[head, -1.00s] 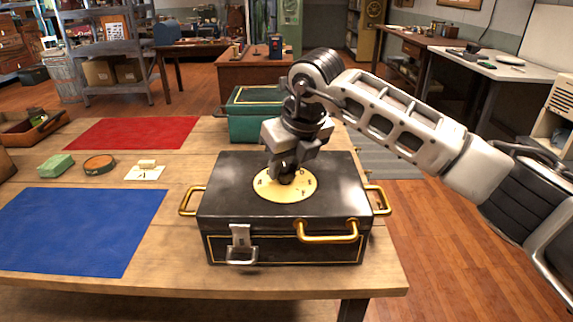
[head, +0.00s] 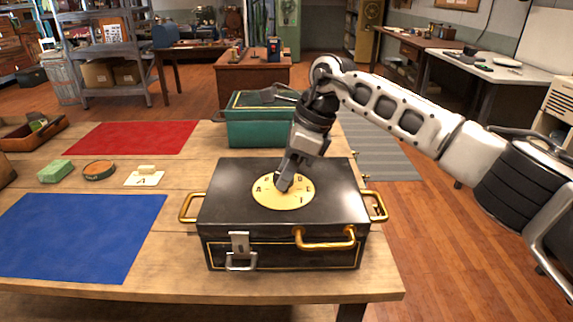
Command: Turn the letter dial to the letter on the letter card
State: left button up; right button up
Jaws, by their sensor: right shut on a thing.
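The letter dial (head: 271,202) is a round cream disc with dark letters on the lid of a black box (head: 222,208). An A shows at its left side, and other letters show at the top and right; my gripper hides part of the disc. My right gripper (head: 284,185) reaches down from the upper right, tilted, and is shut on the dial's dark knob at the centre. The letter card (head: 145,181) is a small white card lying on the table to the left, with a letter that looks like A. My left gripper is not in view.
The black box has brass handles (head: 325,246) and a front latch (head: 240,250). A green box (head: 247,130) stands behind it.

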jog(key=n+g, duration=0.1)
jog(key=n, duration=0.1)
jog(key=shift+w+r+n+p, duration=0.1)
jog(key=shift+r+n+p, duration=0.05)
jog(key=shift+n+p, duration=0.2)
pick_arm(q)
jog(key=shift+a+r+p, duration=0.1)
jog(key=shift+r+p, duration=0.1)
jog(key=shift+p, duration=0.15)
pick_arm(e)
jog(key=shift+n+g, duration=0.5)
jog(key=shift+n, duration=0.65)
jog(key=shift+n+h, duration=0.3)
jog(key=o, duration=1)
pick_arm(q)
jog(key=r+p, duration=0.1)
jog(key=p, duration=0.1)
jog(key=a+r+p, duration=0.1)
jog(key=p, duration=0.2)
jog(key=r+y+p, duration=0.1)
jog(key=p, duration=0.2)
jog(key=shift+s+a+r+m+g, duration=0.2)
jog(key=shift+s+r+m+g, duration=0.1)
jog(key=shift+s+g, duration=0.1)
pick_arm(e)
jog(key=v, duration=1.5)
jog(key=shift+w+d+r, duration=0.2)
jog(key=shift+d+r, duration=0.05)
jog(key=shift+r, duration=0.05)
